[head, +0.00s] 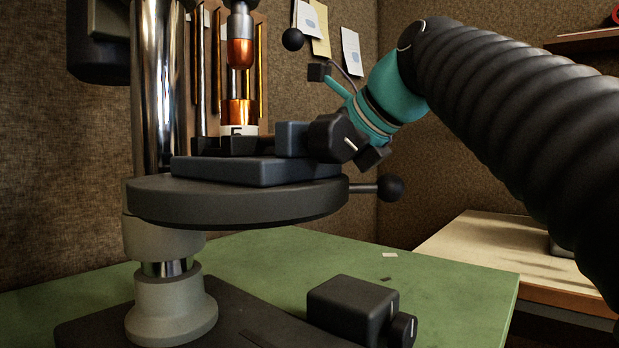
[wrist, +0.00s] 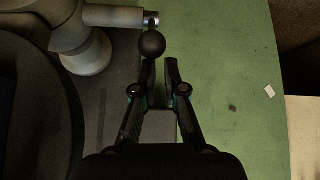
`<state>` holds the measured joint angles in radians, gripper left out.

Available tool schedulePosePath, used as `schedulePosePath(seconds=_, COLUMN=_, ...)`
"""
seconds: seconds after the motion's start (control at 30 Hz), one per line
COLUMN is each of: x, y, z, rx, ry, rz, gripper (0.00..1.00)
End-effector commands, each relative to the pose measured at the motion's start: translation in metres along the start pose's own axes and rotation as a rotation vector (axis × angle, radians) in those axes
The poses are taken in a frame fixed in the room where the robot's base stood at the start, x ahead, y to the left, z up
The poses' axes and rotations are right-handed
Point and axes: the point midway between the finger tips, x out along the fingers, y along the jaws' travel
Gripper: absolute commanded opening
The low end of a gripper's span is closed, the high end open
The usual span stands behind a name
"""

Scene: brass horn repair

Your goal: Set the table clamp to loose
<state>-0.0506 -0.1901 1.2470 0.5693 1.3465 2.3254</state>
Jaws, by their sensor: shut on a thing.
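The table clamp's black ball knob (wrist: 152,43) shows at my fingertips in the wrist view, beside a grey arm with a bright metal end. My gripper (wrist: 161,63) is shut on this knob, with a narrow gap between its fingers. In the head view my fingertips are hidden; my teal wrist comes down from the upper right. A black ball knob on a short rod (head: 392,188) sticks out beyond the right rim of the round table (head: 240,205). I cannot tell whether it is the same knob. The lever's angle is unclear.
The bright column (head: 158,90) stands left, and a blue-grey vise (head: 255,170) sits on the table. A black ball handle (head: 292,39) is above. A dark box with a knob (head: 350,310) stands below. The green bench (head: 450,285) is mostly clear at right.

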Motion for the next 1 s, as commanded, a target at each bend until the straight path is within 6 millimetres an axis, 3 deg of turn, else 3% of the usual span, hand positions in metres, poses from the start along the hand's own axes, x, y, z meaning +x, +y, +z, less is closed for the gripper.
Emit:
schedulePosePath(seconds=0.03, x=-0.010, y=0.002, z=0.020, rx=-0.008, ry=-0.055, rz=-0.011, gripper=0.00)
schedulePosePath(seconds=0.47, x=-0.012, y=0.003, z=0.023, rx=-0.009, ry=-0.055, rz=-0.013, gripper=0.00)
schedulePosePath(seconds=1.0, x=-0.058, y=-0.010, z=0.051, rx=-0.003, ry=-0.025, rz=-0.005, gripper=0.00)
